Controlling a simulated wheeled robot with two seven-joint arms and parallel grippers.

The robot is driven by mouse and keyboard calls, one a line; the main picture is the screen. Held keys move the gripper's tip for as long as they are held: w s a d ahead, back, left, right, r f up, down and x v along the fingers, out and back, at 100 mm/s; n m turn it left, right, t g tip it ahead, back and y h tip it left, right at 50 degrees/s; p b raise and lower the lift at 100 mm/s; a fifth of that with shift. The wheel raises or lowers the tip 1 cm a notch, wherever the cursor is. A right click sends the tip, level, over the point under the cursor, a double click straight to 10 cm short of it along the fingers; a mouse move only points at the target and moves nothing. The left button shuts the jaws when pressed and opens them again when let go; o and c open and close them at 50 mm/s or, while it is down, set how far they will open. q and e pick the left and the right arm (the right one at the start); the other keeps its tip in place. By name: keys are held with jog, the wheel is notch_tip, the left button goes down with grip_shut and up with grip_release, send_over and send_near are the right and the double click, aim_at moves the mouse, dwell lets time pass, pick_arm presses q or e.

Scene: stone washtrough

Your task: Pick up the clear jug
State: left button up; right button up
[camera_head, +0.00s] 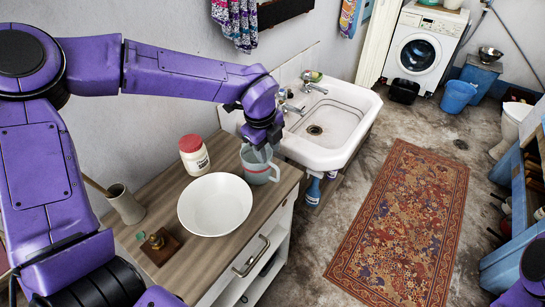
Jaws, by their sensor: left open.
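A grey-green, see-through-looking jug (257,174) with a reddish band stands upright on the wooden counter, near its right end beside the sink. Its handle shows at its right side. My left gripper (262,150) points down right at the top of the jug, with its fingers at the rim. It is open, and it hides part of the jug's mouth. I cannot tell whether the fingers touch the jug. My right gripper is out of view.
A white bowl (215,204) stands close to the jug at front left, and a red-lidded jar (194,155) behind left. The white sink (335,117) adjoins the counter (205,264). A patterned rug (405,220) covers the floor.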

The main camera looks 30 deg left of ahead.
aim_at(272, 164)
pick_arm(q)
jog(key=shift+w+d+f, duration=0.15)
jog(key=shift+w+f, duration=0.35)
jog(key=shift+w, duration=0.1)
jog(key=shift+s+f+p, duration=0.2)
jog(key=shift+f+p, duration=0.05)
jog(key=shift+f, duration=0.35)
jog(key=shift+s+f+p, duration=0.15)
jog(key=shift+f+p, duration=0.1)
jog(key=shift+f, duration=0.3)
jog(key=f, duration=0.2)
jog(key=w+f, duration=0.1)
jog(key=f, duration=0.1)
jog(key=f+p, duration=0.1)
jog(key=f, duration=0.1)
jog(key=shift+w+d+f, duration=0.1)
jog(key=shift+w, duration=0.25)
jog(key=shift+s, duration=0.1)
jog(key=shift+c, duration=0.9)
grip_shut()
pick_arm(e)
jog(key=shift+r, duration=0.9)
